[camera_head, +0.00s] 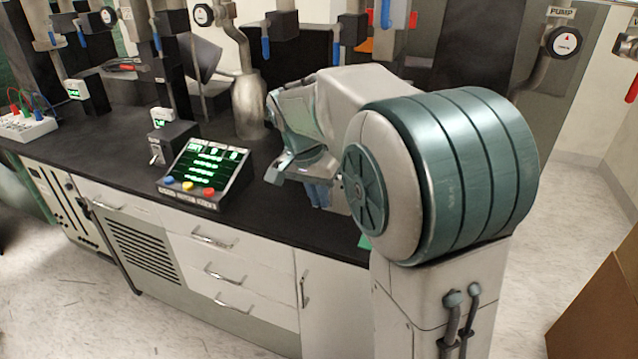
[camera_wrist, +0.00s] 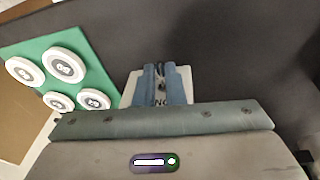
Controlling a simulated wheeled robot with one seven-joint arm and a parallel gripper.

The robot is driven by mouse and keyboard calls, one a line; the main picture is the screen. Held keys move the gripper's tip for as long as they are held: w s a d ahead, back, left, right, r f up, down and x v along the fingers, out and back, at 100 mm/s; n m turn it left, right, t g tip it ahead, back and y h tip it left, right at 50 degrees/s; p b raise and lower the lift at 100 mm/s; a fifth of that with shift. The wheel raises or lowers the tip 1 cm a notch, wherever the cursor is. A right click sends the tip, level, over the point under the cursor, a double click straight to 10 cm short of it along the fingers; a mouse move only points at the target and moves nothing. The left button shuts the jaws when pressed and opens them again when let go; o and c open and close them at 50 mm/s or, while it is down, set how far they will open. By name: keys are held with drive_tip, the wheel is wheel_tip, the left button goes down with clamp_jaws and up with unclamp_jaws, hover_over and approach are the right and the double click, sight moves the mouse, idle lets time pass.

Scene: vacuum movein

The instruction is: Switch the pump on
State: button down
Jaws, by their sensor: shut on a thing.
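My gripper (camera_head: 318,195) reaches down over the black bench top, partly hidden by my arm in the head view. In the wrist view my gripper (camera_wrist: 161,85) has its blue fingers close together, shut on a small metal lever-like part between the tips. Under and around the fingers is a pale switch plate (camera_wrist: 129,95) with dark letters, partly covered; they read like "NO" or an upside-down "ON". Whether the lever is up or down is hidden by the fingers. A round gauge (camera_head: 566,41) sits under a label reading "PUMP" at the top right.
A green panel (camera_wrist: 98,75) with several white round pieces (camera_wrist: 64,66) lies left of my fingers. On the bench (camera_head: 105,150) stand a control box (camera_head: 208,172) with lit display and coloured buttons, a dark toggle box (camera_head: 172,140) and a grey flask (camera_head: 249,108). Pipes with blue-handled valves hang behind.

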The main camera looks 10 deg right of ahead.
drive_tip(key=shift+w+d+r+g+y+p, duration=0.1)
drive_tip(key=shift+r+g+y+p, duration=0.3)
drive_tip(key=shift+p, duration=0.75)
drive_tip(key=shift+w+d+r+g+y+p, duration=0.1)
drive_tip(key=shift+r+g+y+p, duration=0.1)
drive_tip(key=shift+g+p, duration=0.7)
drive_tip(key=shift+w+f+y+p, duration=0.1)
drive_tip(key=shift+y+p, duration=0.2)
drive_tip(key=shift+p, duration=0.9)
drive_tip(key=shift+f, duration=0.15)
drive_tip(key=c, duration=1.5)
unclamp_jaws()
drive_tip(key=w+r, duration=0.1)
drive_tip(key=r, duration=0.3)
drive_tip(key=r+p, duration=0.1)
drive_tip(key=r, duration=0.4)
drive_tip(key=w+r+p, duration=0.1)
drive_tip(key=r, duration=0.3)
drive_tip(key=shift+w+a+r, duration=0.25)
drive_tip(key=shift+w+r, duration=0.05)
